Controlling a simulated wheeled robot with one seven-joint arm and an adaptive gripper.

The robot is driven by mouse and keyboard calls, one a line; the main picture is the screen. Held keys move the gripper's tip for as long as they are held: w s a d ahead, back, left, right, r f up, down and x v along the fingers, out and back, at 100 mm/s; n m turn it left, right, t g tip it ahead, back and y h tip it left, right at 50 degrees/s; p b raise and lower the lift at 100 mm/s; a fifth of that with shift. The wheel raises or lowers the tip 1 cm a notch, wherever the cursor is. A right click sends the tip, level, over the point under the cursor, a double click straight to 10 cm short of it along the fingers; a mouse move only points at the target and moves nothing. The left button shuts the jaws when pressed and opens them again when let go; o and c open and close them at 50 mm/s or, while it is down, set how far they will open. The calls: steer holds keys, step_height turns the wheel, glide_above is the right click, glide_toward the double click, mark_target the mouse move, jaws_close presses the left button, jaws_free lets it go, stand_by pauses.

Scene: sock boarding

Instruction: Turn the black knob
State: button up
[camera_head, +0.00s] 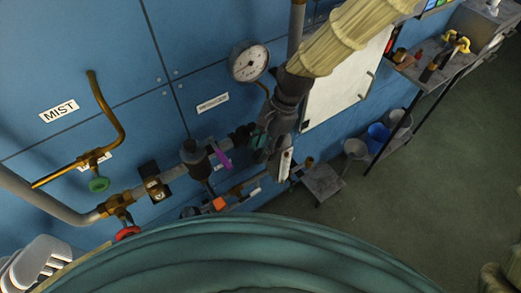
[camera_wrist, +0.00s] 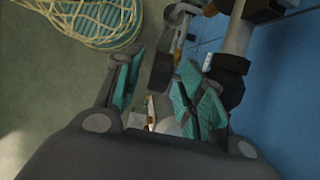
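My gripper (camera_head: 272,152) hangs beside the pipe run on the blue wall, below the pressure gauge. In the wrist view my gripper (camera_wrist: 162,95) has its teal-padded fingers spread apart, with nothing clearly held between them. A dark, rounded part (camera_wrist: 162,72) shows between the fingers, farther off; I cannot tell if it is the black knob. Black pipe fittings (camera_wrist: 229,80) stand close beside the right finger. In the head view a dark valve body (camera_head: 191,151) sits left of my gripper, and dark fittings (camera_head: 241,135) are partly hidden by it.
A green knob (camera_head: 99,184), a red knob (camera_head: 127,232), a purple handle (camera_head: 223,160) and an orange handle (camera_head: 219,203) sit along the pipes. The gauge (camera_head: 249,62) is above. A small grey table (camera_head: 322,182) and buckets (camera_head: 378,133) stand right. Open floor lies beyond.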

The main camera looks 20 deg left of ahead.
steer(key=shift+p+x, duration=0.35)
steer(key=shift+x, duration=1.05)
jaws_close()
